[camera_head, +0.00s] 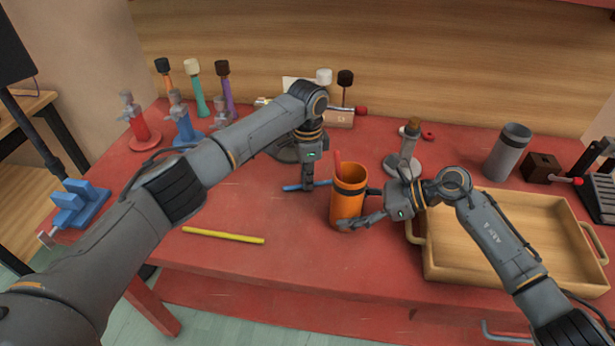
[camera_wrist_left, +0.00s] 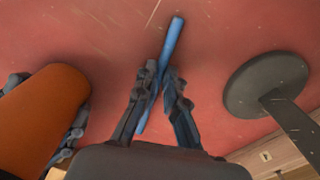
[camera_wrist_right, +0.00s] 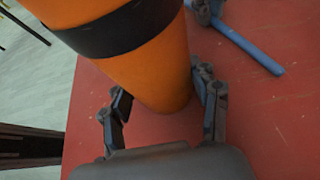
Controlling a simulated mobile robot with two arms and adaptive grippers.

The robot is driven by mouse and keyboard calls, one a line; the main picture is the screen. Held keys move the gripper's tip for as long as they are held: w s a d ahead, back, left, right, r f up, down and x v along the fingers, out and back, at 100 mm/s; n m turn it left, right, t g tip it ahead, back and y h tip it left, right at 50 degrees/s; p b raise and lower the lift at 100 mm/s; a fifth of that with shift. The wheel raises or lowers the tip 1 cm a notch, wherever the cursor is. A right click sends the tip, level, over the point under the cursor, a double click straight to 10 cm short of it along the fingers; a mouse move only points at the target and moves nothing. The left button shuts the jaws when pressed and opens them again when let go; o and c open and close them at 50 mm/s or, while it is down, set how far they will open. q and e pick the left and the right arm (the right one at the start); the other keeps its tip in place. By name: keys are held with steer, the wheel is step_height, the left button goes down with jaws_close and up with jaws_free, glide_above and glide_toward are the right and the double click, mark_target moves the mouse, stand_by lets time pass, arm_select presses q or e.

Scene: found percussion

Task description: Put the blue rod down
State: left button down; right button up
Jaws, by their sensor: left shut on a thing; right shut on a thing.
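The blue rod (camera_head: 292,188) is low over or on the red table, left of the orange cup (camera_head: 348,197). My left gripper (camera_head: 308,187) points down and is shut on the rod. In the left wrist view the rod (camera_wrist_left: 173,38) runs between the fingertips (camera_wrist_left: 163,82). I cannot tell whether the rod touches the table. My right gripper (camera_head: 358,208) is shut on the orange cup, with one finger on each side of it in the right wrist view (camera_wrist_right: 160,95).
A yellow rod (camera_head: 223,235) lies near the table's front edge. A wooden tray (camera_head: 475,276) is at the right. Round-based stands (camera_head: 141,137) and capped bottles (camera_head: 197,90) are at the back left. A grey cylinder (camera_head: 505,155) stands at the back right. The front middle is clear.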

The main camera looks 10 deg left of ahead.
arm_select(q)
steer(key=shift+f, duration=0.15)
steer(key=c, duration=1.4)
jaws_free()
steer(key=shift+c, duration=0.2)
